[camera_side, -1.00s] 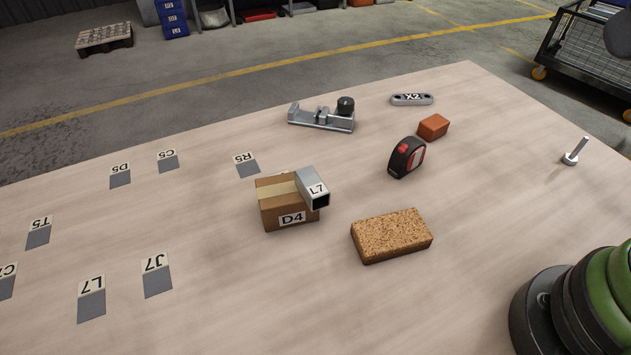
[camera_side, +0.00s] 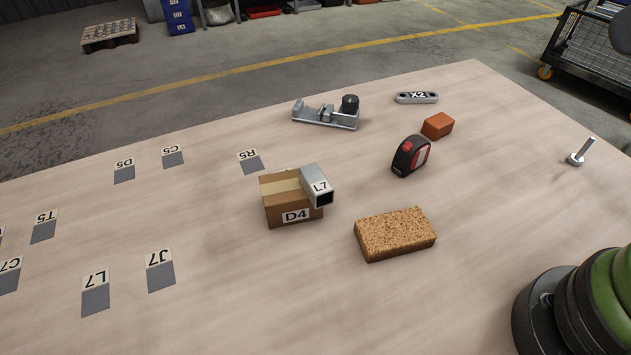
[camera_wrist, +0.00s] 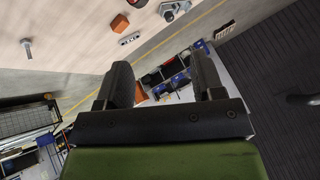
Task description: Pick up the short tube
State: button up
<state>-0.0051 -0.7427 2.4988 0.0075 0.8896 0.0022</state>
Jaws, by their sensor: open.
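The short tube (camera_side: 316,185) is a grey square metal tube labelled L7. It lies on top of a cardboard box (camera_side: 291,215) labelled D4, along the box's right side, with its dark open end facing the front. My gripper (camera_wrist: 165,80) shows in the wrist view with its two dark fingers apart and nothing between them. It points away over the table edge toward the workshop floor. The tube is not in the wrist view, and my gripper's fingers are not in the side view.
A cork-like block (camera_side: 395,234), a tape measure (camera_side: 410,156), an orange block (camera_side: 437,125), a metal vise (camera_side: 326,113), an X2 link (camera_side: 416,98) and a bolt (camera_side: 581,152) stand around the box. Labelled grey pads, including one marked L7 (camera_side: 95,302), lie at left. The front middle is clear.

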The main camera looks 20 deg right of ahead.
jog(key=w+a+f+t+y, duration=0.1)
jog(key=w+a+f, duration=0.3)
jog(key=w+a, duration=0.3)
jog(key=w+a+f+y, duration=0.1)
jog(key=w+a+f, duration=0.2)
jog(key=w+a, duration=0.4)
jog(key=t+h, duration=0.2)
jog(key=h, duration=0.1)
send_near(313, 174)
notch_tip(313, 174, up, 3)
jog(key=w, duration=0.2)
jog(key=f+n+t, duration=0.1)
jog(key=f, duration=0.1)
jog(key=f+n+t, duration=0.1)
jog(key=f, duration=0.2)
jog(key=f+n+t+h, duration=0.1)
jog(key=f+n, duration=0.1)
jog(key=shift+w+a+f, duration=0.2)
jog(key=shift+a+f, duration=0.1)
jog(key=shift+a, duration=0.05)
jog(key=shift+x, duration=2.7)
jog(key=shift+w+r, duration=0.1)
jog(key=shift+r, duration=0.15)
jog(key=c, duration=1.1)
jog(key=shift+r, duration=0.1)
